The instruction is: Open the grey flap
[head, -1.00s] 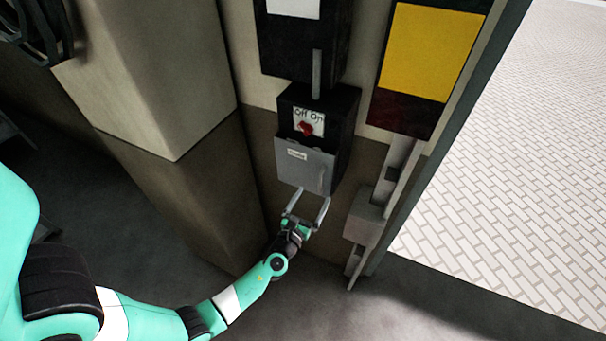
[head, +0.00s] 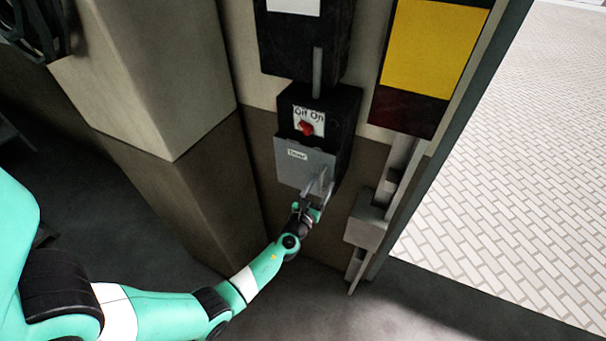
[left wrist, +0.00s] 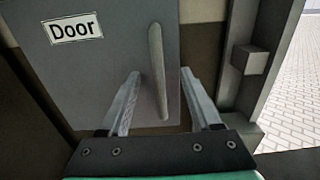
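The grey flap (head: 290,168) is a flat panel with a "Door" label on the lower front of a black box (head: 345,112). Above its top edge show a red switch (head: 305,129) and an "Off On" plate. In the left wrist view the flap (left wrist: 105,60) fills the upper left and carries an upright grey bar handle (left wrist: 157,65) near its right edge. My left gripper (head: 319,186) is at the flap's lower right. In the left wrist view its open fingers (left wrist: 160,76) lie on either side of the handle, with gaps. My right gripper is out of view.
A black box (head: 300,45) hangs above. A yellow panel (head: 432,50) and a grey block on a post (head: 367,225) stand to the right. A broad beige pillar (head: 150,80) is on the left. Floor below the box is clear.

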